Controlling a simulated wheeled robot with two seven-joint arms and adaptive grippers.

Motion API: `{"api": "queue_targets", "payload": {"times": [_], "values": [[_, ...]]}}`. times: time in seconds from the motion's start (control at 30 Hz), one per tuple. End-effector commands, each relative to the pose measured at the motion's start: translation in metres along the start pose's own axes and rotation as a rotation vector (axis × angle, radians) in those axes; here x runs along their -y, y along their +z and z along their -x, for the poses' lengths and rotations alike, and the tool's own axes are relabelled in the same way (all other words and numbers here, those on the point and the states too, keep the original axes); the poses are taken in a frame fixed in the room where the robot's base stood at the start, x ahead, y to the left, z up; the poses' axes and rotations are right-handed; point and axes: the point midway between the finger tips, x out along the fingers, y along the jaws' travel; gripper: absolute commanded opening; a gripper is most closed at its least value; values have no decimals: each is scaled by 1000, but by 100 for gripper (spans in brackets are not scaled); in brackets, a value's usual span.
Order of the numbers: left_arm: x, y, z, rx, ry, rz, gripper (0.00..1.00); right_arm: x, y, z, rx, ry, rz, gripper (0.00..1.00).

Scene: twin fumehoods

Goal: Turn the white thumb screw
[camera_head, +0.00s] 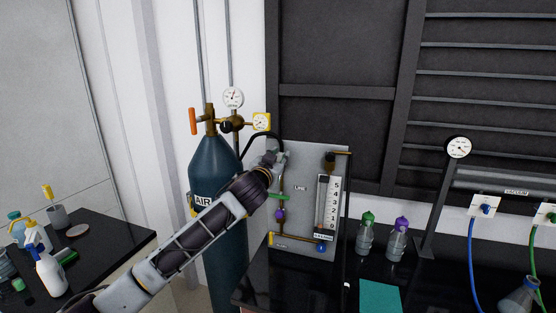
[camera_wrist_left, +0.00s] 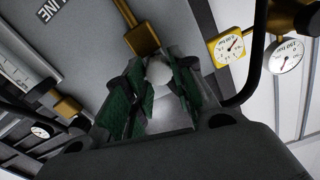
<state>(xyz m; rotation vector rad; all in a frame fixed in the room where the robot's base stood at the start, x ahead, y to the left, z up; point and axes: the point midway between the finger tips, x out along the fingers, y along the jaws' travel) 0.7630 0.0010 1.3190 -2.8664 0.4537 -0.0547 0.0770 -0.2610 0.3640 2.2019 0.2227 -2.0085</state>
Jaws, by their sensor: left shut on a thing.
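The white thumb screw (camera_wrist_left: 159,72) shows between the green-padded fingers of my left gripper (camera_wrist_left: 158,95) in the left wrist view. The fingers are closed on its sides. A brass fitting (camera_wrist_left: 142,39) sits just beyond it on the grey panel. In the head view my left gripper (camera_head: 276,162) is at the upper left of the grey panel (camera_head: 312,165), and it hides the screw there. My right gripper is in neither view.
A blue AIR cylinder (camera_head: 218,165) with gauges stands left of the panel, close to my left arm. A flow meter (camera_head: 327,206) is on the panel's right. Bottles (camera_head: 397,243) stand on the black bench to the right. A side table (camera_head: 110,240) holds spray bottles.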

Motion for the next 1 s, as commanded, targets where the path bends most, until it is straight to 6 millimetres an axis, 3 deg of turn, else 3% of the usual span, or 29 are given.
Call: {"api": "queue_targets", "payload": {"times": [0.47, 1.0], "values": [[0, -1, 0, 0, 1, -85, 1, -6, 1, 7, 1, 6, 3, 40], [-1, -2, 0, 1, 1, -478, 1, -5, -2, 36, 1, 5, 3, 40]]}}
